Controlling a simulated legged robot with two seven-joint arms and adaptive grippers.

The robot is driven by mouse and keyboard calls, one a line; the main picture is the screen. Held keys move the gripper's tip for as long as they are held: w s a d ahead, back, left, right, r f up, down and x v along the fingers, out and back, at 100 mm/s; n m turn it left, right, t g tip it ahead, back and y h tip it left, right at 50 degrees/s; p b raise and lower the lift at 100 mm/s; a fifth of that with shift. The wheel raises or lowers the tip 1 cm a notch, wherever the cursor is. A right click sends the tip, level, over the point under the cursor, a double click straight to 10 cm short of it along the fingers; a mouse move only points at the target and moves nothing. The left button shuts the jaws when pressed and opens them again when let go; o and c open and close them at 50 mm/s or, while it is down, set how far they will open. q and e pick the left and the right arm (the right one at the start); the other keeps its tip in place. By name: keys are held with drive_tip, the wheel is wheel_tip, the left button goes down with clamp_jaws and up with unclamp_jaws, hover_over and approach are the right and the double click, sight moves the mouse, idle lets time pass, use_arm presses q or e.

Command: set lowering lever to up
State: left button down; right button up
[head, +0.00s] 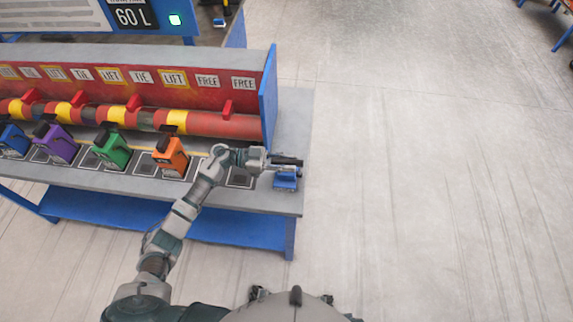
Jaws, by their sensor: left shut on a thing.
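The lowering lever (286,182) is a small blue unit at the right end of the grey bench top, near its front corner. My left gripper (284,164) reaches it from the left, with its dark fingers over the upper part of the unit. The gripper is shut on the lever; the fingers hide the handle, so its exact angle cannot be told. My right gripper is not in view.
The grey bench (228,196) carries blue, purple, green and orange (171,157) blocks in a row on dark pads. Behind them is a red labelled panel (135,85) with a striped roller, closed by a blue end plate (268,100).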

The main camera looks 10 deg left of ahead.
use_arm(q)
drive_tip(key=w+n+p, duration=0.2)
drive_tip(key=w+n, duration=0.3)
drive_tip(key=w, duration=0.1)
drive_tip(key=shift+w+r, duration=0.3)
drive_tip(key=shift+w, duration=0.05)
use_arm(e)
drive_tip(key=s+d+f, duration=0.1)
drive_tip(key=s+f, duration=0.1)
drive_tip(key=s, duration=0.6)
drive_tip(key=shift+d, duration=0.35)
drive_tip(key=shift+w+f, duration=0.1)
use_arm(q)
drive_tip(key=c, duration=1)
unclamp_jaws()
drive_tip(key=a, duration=1.2)
drive_tip(key=shift+f, duration=0.1)
